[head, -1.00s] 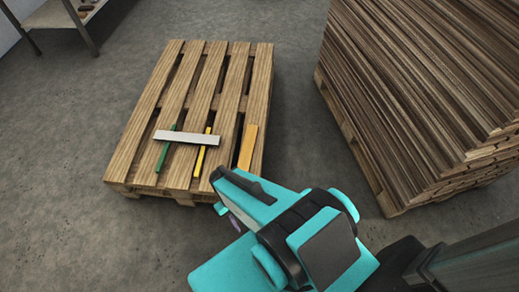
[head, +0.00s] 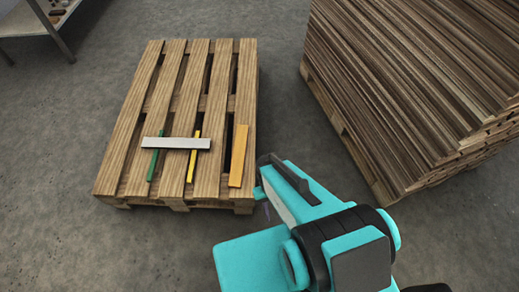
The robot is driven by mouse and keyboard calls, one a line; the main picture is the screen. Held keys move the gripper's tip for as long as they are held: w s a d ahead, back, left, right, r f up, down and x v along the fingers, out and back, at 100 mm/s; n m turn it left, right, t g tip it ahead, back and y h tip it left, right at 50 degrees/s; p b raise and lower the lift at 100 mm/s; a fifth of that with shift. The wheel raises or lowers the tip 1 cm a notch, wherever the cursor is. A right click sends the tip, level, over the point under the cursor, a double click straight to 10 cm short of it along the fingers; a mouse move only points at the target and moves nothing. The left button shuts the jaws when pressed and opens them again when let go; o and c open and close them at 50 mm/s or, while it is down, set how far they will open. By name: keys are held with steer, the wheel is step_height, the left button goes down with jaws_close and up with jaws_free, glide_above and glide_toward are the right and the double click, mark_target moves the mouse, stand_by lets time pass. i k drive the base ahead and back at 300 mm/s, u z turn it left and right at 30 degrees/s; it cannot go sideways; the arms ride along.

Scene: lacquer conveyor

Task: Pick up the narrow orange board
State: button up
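The narrow orange board (head: 238,156) lies flat on the wooden pallet (head: 210,70), near its front right corner, running lengthwise along the right-hand slat. Nothing lies on it. My gripper (head: 262,190) is just right of the pallet's front right corner, beside the board's near end and apart from it. The teal arm and wrist hide most of the gripper, so its fingers cannot be made out clearly.
On the same pallet, a grey-white board (head: 176,143) lies across a green strip (head: 153,165) and a yellow strip (head: 193,162). A tall stack of brown boards (head: 410,80) stands at the right. A shelf (head: 50,22) is at the upper left. Floor between pallet and stack is clear.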

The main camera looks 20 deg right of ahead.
mark_target(235, 178)
steer(key=u, duration=0.7)
steer(key=k, duration=0.15)
steer(key=z, duration=1.85)
steer(key=k, duration=0.95)
steer(key=u, duration=0.65)
steer(key=k, duration=0.4)
steer(key=u, duration=0.5)
steer(key=i, duration=1.6)
steer(key=z, duration=0.35)
